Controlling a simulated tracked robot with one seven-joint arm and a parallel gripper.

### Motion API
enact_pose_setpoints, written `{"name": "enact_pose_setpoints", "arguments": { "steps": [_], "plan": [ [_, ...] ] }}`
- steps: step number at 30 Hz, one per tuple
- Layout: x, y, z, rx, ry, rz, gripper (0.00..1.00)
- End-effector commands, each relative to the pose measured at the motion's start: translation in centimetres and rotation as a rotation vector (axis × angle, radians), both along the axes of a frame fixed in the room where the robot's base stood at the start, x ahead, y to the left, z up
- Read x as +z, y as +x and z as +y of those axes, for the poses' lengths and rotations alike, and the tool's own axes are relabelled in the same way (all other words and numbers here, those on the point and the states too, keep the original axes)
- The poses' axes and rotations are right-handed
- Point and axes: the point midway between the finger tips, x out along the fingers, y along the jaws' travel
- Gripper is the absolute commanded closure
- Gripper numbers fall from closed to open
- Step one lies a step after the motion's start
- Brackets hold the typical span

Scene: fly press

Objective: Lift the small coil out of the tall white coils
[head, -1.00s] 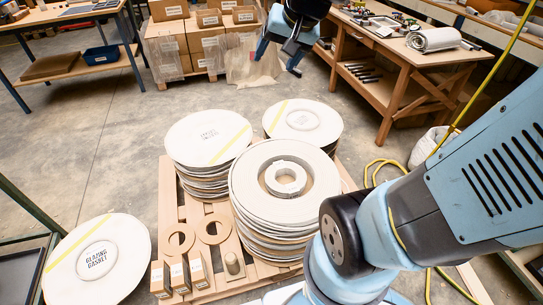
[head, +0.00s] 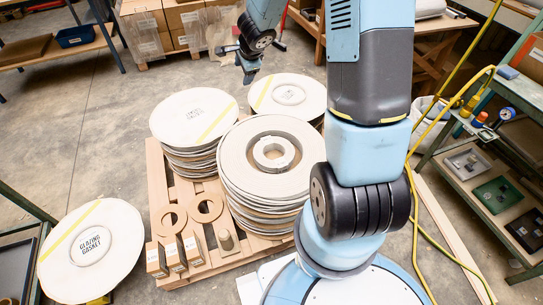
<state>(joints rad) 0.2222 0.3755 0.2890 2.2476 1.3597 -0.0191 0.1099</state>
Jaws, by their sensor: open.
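The small coil (head: 273,151) is a pale ring lying in the round hollow at the top of the front stack of tall white coils (head: 234,157). A gap shows between it and the surrounding coil. My gripper (head: 248,78) is open and empty. In the picture it appears above and behind the small coil, near the gap between the two rear stacks, pointing down. I cannot tell its exact height. My arm runs down the right side of the view and covers the right edge of the front stack.
Two more coil stacks, left (head: 190,115) and rear (head: 270,92), share the wooden pallet (head: 158,190). Flat rings (head: 206,207) and small boxes (head: 156,258) lie at its front left. A glazing gasket disc (head: 70,240) stands left. A shelf cart (head: 490,185) and yellow hose are at right.

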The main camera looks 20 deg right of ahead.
Motion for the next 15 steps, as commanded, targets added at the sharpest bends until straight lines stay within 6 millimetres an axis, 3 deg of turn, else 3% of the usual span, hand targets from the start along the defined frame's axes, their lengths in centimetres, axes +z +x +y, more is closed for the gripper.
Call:
{"name": "enact_pose_setpoints", "arguments": {
  "steps": [1, 8, 15],
  "plan": [
    [-2.2, 0.2, -0.5, -0.057, 0.011, 0.034, 0.30],
    [-11.0, -0.3, -2.2, -0.337, 0.037, 0.188, 0.30],
    [-20.0, -3.7, -3.1, -0.615, 0.025, 0.387, 0.30]
  ]
}}
